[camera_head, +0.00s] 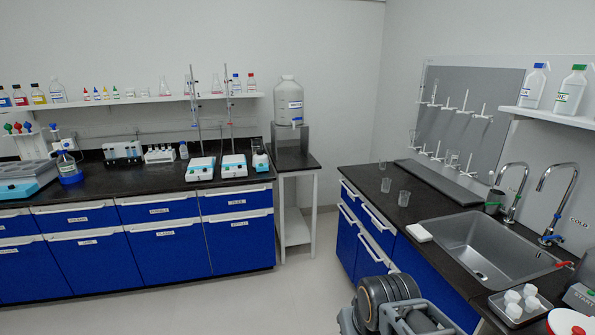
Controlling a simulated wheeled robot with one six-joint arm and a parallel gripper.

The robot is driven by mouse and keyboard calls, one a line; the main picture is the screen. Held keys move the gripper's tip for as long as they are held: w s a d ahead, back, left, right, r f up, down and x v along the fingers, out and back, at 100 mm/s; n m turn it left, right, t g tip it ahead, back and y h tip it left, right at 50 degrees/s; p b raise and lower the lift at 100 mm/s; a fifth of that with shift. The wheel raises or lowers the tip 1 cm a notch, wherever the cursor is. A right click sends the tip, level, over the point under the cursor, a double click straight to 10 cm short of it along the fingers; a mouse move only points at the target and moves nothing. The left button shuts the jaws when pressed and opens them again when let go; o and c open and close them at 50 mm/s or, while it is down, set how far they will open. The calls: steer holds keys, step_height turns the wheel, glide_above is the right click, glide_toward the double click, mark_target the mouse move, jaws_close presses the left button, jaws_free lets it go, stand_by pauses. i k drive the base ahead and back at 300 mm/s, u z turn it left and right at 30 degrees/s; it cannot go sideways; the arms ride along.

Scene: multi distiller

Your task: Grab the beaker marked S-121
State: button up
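Small clear glass beakers stand upright on the black sink counter: one (404,198) near the counter's front left edge, one (386,185) just behind it, and one (382,165) farther back. No S-121 marking can be read on any of them. Other glassware hangs on or stands by the pegboard (470,100). Part of my own arm shows at the bottom, in front of the sink cabinet. My gripper's fingers cannot be made out there.
The sink (480,245) with two curved taps lies right of the beakers. A white block (419,233) sits at its left rim. A tray of white pieces (515,305) is nearer. A large jug (288,101) stands on the side stand. The floor (250,305) between the benches is clear.

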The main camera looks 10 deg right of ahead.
mark_target(386, 185)
steer(key=z, duration=0.15)
steer(key=i, duration=2.7)
steer(key=z, duration=0.15)
